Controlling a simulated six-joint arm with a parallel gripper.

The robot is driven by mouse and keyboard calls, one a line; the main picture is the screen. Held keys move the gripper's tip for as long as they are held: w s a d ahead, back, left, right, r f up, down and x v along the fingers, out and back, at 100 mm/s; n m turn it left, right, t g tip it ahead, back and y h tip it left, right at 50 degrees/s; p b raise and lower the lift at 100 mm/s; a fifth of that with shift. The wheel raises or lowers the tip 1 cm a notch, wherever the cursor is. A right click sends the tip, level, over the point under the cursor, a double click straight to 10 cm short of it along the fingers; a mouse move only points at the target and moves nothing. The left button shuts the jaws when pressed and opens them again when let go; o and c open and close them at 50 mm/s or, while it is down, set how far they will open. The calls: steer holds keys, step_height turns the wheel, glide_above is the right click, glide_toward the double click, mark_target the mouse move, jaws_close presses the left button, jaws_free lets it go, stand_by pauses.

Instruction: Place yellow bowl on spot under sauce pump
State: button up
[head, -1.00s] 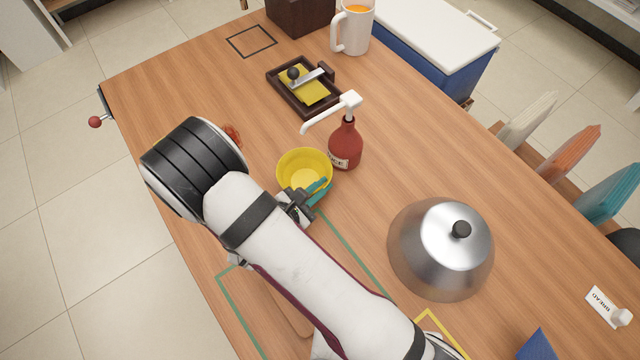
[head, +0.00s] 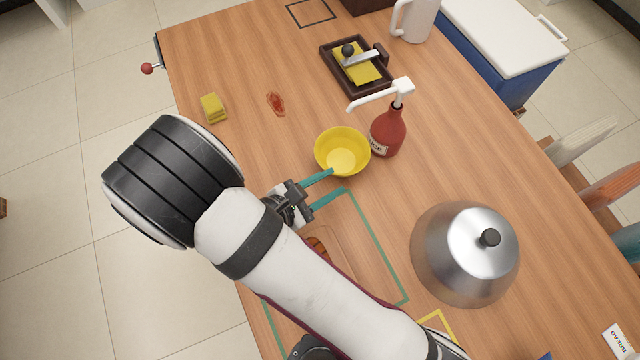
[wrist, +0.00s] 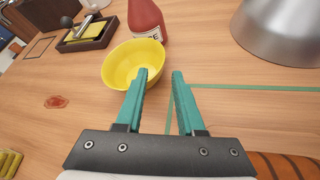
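The yellow bowl (head: 342,150) stands upright on the wooden table, just left of the red sauce bottle (head: 387,132). The bottle's white pump spout (head: 372,98) reaches out to the left, beyond the bowl in the head view. My gripper (head: 326,190) has teal fingers, open and apart, with nothing between them. In the wrist view the bowl (wrist: 133,64) lies ahead and to the left of the open fingers (wrist: 163,75). The left fingertip overlaps the near rim of the bowl; I cannot tell whether it touches. No spot marking shows clearly under the pump.
A metal dome lid (head: 465,252) stands to the right. A dark tray (head: 335,72) with a yellow item lies behind the pump. A red sauce smear (head: 276,103) and a yellow sponge (head: 213,108) lie at left. A cutting board lies partly under my arm.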

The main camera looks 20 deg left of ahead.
steer(key=s+d+r+m+g+h, duration=0.1)
steer(key=s+d+r+m+g, duration=0.2)
steer(key=d+r+m+g, duration=0.45)
steer(key=s+d+r+m+g, duration=0.3)
steer(key=d+r+m+g, duration=0.15)
steer(key=d+m, duration=0.6)
steer(key=s+a+r+m+y, duration=0.1)
steer(key=s+r+m+y, duration=0.1)
steer(key=m, duration=0.5)
steer(key=s+a+r+m+y, duration=0.1)
steer(key=s+m+y, duration=0.3)
steer(key=m+y, duration=0.2)
steer(key=shift+s+a+r+m+y, duration=0.15)
steer(key=shift+s+r+m+y, duration=0.1)
steer(key=shift+r+m+y, duration=0.15)
